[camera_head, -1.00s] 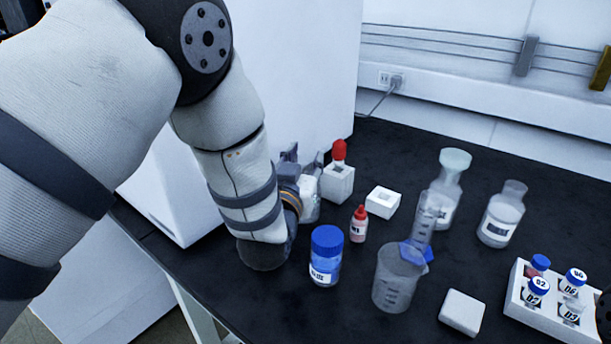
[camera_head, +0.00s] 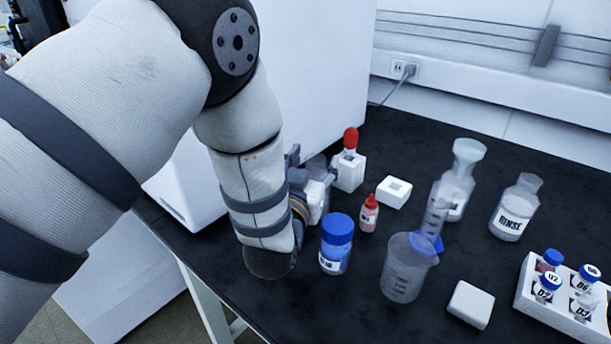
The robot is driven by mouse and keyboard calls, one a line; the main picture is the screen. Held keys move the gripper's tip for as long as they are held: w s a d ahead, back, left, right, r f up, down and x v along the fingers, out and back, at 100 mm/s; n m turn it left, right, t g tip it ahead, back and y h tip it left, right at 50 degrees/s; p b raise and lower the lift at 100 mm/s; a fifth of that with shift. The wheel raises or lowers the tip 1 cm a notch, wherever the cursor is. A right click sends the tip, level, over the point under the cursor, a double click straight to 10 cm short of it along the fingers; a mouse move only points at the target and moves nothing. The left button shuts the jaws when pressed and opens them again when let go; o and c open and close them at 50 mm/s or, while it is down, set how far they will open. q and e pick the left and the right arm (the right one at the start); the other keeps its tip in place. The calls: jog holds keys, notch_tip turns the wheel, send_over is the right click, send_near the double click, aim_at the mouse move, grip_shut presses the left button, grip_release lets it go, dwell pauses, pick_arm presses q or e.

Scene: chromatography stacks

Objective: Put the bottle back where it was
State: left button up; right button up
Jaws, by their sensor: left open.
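My left gripper (camera_head: 312,178) is open, low over the black bench, and largely hidden behind my own forearm. A pale, clear bottle (camera_head: 317,203) stands at its fingers; most of it is covered, and I cannot tell whether they touch it. A blue-capped bottle (camera_head: 337,244) stands upright just in front of the gripper, apart from it. A small red-capped bottle (camera_head: 369,213) stands to its right. A clear bottle labelled RINSE (camera_head: 514,208) stands upright at the back right. The frames do not show which bottle the task means. My right gripper is not in view.
A white block holding a red-bulbed dropper (camera_head: 348,173) and a white square holder (camera_head: 395,193) stand behind. A clear beaker (camera_head: 404,270), a cylinder with a blue base (camera_head: 437,215), a funnel-topped bottle (camera_head: 463,180), a white block (camera_head: 471,304) and a vial rack (camera_head: 535,303) crowd the right.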

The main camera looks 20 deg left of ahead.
pick_arm(q)
jog(key=s, duration=1)
jog(key=shift+d+p, duration=0.35)
jog(key=shift+p, duration=0.05)
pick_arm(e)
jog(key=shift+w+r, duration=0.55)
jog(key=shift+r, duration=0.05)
